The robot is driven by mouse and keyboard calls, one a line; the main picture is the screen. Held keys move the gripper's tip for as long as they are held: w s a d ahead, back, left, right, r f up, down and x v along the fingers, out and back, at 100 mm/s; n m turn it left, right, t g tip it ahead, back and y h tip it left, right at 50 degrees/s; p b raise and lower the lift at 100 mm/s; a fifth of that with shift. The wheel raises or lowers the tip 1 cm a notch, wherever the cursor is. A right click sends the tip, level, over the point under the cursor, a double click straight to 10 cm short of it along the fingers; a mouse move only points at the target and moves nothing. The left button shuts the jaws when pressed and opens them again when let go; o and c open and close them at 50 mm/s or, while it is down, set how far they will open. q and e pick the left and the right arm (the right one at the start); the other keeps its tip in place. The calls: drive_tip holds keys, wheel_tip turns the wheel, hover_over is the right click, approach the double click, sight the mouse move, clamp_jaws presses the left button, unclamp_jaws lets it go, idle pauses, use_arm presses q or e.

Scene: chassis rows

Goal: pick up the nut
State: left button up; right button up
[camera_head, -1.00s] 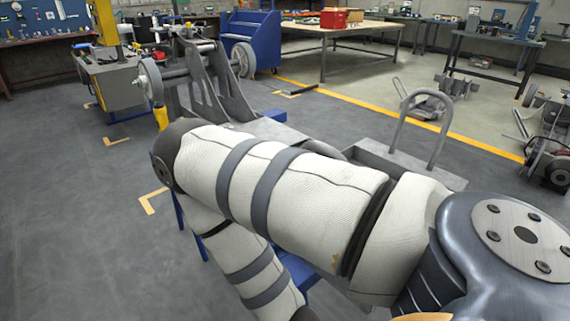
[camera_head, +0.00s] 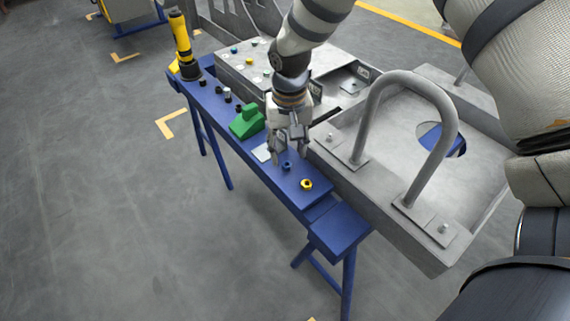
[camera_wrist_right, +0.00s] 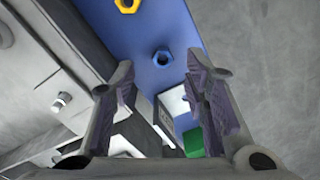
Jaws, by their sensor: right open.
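A blue nut (camera_head: 287,165) lies on the narrow blue bench (camera_head: 318,192) in the head view, and a yellow nut (camera_head: 306,184) lies nearer the bench's front end. My right gripper (camera_head: 289,156) is open and empty, pointing down over the bench just by the blue nut. In the right wrist view the blue nut (camera_wrist_right: 162,57) shows between and slightly beyond the open fingertips (camera_wrist_right: 160,75), apart from both. The yellow nut (camera_wrist_right: 127,4) is at the top edge there, partly cut off. My left gripper is not in view.
A grey metal chassis (camera_head: 330,150) with a raised tubular handle (camera_head: 368,110) stands close along the bench's right side. Open floor lies left.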

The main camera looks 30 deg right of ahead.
wheel_tip(320, 180, down, 4)
drive_tip(key=shift+w+a+r, duration=0.1)
drive_tip(key=shift+r, duration=0.1)
clamp_jaws()
